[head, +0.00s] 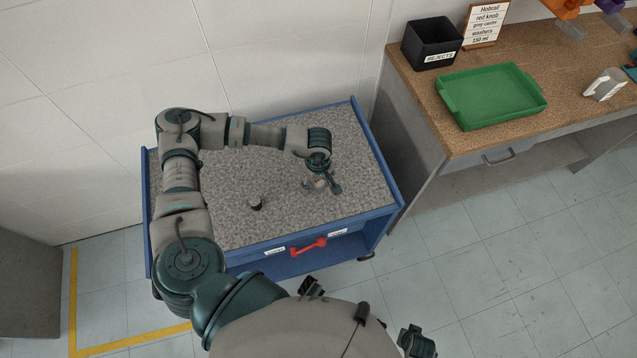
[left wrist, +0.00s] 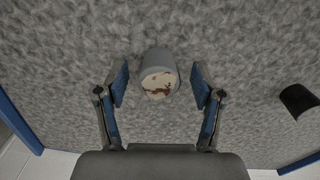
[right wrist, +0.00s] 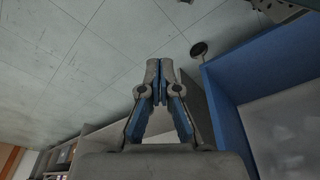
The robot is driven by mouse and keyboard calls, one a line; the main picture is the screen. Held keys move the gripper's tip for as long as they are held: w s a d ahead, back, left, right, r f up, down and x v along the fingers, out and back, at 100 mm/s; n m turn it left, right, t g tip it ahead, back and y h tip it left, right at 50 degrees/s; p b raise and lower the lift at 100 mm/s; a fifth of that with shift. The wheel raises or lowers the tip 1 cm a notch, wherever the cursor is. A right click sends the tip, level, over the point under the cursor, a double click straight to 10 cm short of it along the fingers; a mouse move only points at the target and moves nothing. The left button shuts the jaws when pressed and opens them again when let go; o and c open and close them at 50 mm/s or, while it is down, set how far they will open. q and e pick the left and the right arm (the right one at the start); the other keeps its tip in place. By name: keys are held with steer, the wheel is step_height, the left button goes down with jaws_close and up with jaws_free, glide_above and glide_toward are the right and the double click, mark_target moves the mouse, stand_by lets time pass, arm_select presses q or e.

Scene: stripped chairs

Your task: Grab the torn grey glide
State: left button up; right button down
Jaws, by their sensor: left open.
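The grey glide (left wrist: 159,72) is a short grey cylinder with a cream end face marked by torn reddish-brown patches. It lies on the trolley's speckled grey top (head: 225,190). My left gripper (left wrist: 160,84) is open, with one finger on each side of the glide and a visible gap on both sides. In the head view my left gripper (head: 322,186) reaches down near the right part of the trolley top and partly covers the glide. My right gripper (right wrist: 160,82) is shut, with nothing seen between its fingers.
The blue trolley has a raised rim (head: 352,106). A bench at right holds a black rejects bin (head: 428,45) and green tray (head: 492,95).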

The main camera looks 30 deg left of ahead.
arm_select(q)
steer(key=shift+d, duration=0.1)
steer(key=c, duration=1.1)
steer(key=shift+d+r, duration=0.1)
